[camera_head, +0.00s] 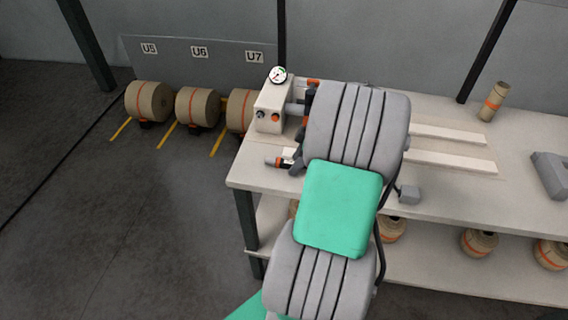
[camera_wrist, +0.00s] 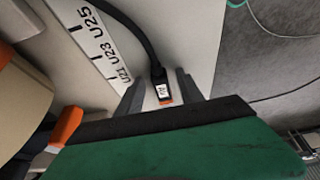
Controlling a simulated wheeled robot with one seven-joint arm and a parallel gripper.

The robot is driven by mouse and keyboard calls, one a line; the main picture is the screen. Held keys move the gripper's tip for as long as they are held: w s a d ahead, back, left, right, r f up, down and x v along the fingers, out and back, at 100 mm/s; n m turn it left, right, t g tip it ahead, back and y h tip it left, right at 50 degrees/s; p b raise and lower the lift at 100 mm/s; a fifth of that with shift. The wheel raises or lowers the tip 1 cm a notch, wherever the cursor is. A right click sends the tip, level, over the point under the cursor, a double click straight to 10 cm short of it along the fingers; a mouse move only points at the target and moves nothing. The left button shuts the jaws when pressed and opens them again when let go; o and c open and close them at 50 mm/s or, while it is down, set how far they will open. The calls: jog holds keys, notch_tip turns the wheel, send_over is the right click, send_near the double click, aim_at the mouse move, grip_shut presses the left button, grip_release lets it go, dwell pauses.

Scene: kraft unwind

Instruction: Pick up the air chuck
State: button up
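In the wrist view a black hose ends in a dark fitting with a white label and an orange tip, which looks like the air chuck (camera_wrist: 163,90). It lies between the two fingers of my gripper (camera_wrist: 160,92), with a gap visible on each side, so the gripper is open. In the head view my arm covers much of the table's left end. A small grey and orange piece with a white label (camera_head: 287,154) shows by the dark fingers there; I cannot tell for sure that it is the same fitting.
A pale box with a gauge (camera_head: 272,108) stands on the worktable (camera_head: 262,176), close to my arm. Pale rails (camera_head: 450,160), a kraft core (camera_head: 493,101) and a grey block (camera_head: 551,175) are to the right. Kraft rolls (camera_head: 149,101) stand by the wall.

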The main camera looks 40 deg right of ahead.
aim_at(292, 162)
grip_shut()
jog(key=shift+r, duration=0.15)
dwell(0.5)
jog(key=shift+r, duration=0.3)
notch_tip(292, 162, up, 3)
jog(key=shift+s+d+f, duration=0.1)
jog(key=shift+d+f, duration=0.05)
jog(key=s+d+r, duration=0.2)
jog(key=s+r, duration=0.7)
jog(key=s, duration=0.4)
jog(key=shift+s+r, duration=0.2)
jog(key=shift+s, duration=0.15)
